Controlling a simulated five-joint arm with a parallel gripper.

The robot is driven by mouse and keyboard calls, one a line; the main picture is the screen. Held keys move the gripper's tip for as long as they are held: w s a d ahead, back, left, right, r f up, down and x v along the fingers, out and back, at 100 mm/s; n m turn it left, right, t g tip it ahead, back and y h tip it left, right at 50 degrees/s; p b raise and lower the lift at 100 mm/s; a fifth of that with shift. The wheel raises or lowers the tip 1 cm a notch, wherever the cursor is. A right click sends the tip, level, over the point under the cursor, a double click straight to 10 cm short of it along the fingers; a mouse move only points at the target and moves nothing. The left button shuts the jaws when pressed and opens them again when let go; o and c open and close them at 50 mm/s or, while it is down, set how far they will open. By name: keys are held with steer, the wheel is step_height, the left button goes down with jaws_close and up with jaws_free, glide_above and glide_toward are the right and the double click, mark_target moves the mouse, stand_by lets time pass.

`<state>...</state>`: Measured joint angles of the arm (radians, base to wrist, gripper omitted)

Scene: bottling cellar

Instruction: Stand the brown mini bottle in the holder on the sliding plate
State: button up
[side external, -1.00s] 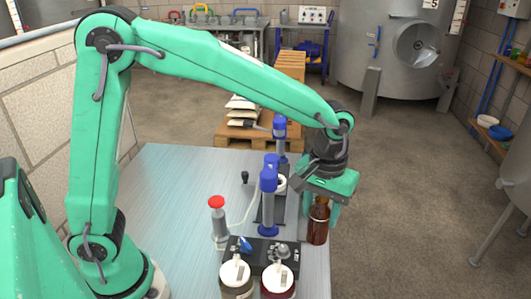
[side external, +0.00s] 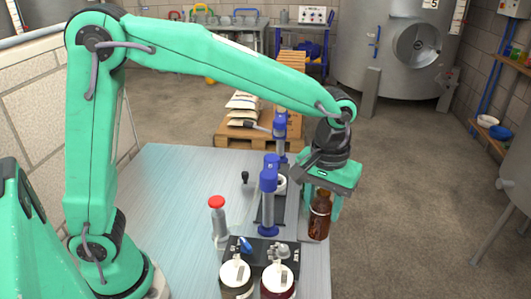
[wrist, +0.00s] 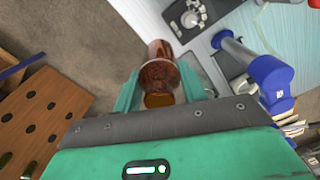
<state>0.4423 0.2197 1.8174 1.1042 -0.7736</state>
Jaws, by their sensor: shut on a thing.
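The brown mini bottle (side external: 319,219) is roughly upright at the right edge of the bench. My gripper (side external: 324,203) points down and is shut on it. In the wrist view the bottle (wrist: 160,48) sits between the two green fingers of my gripper (wrist: 160,90). I cannot tell whether its base clears the bench. A dark plate (side external: 262,212) with a pale round holder (side external: 281,185) lies left of and behind the bottle, partly hidden by a blue-topped post.
The blue-topped post (side external: 268,190) and a second one (side external: 281,140) rise beside the plate. Two white-lidded jars (side external: 236,277) stand in front by a black block. A red-topped cylinder (side external: 217,215) stands to the left. The bench (side external: 165,190) is clear farther left.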

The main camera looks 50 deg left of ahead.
mark_target(323, 194)
steer(key=r, duration=0.2)
steer(key=a+r, duration=0.1)
steer(key=shift+w, duration=0.4)
steer(key=w+a+n, duration=0.2)
steer(key=w+a, duration=0.2)
steer(key=a, duration=0.5)
steer(key=w+a+n, duration=0.1)
steer(key=w+a, duration=0.2)
steer(key=a, duration=0.6)
steer(key=w+a+n, duration=0.2)
steer(key=w+a, duration=0.2)
steer(key=a, duration=0.5)
step_height(323, 194, down, 6)
steer(key=shift+s+a+f, duration=0.15)
steer(key=shift+s+f, duration=0.05)
steer(key=shift+f, duration=0.05)
steer(key=shift+f, duration=0.15)
steer(key=shift+f, duration=1.85)
steer(key=shift+f, duration=1.8)
steer(key=o, duration=1.2)
steer(key=shift+c, duration=0.2)
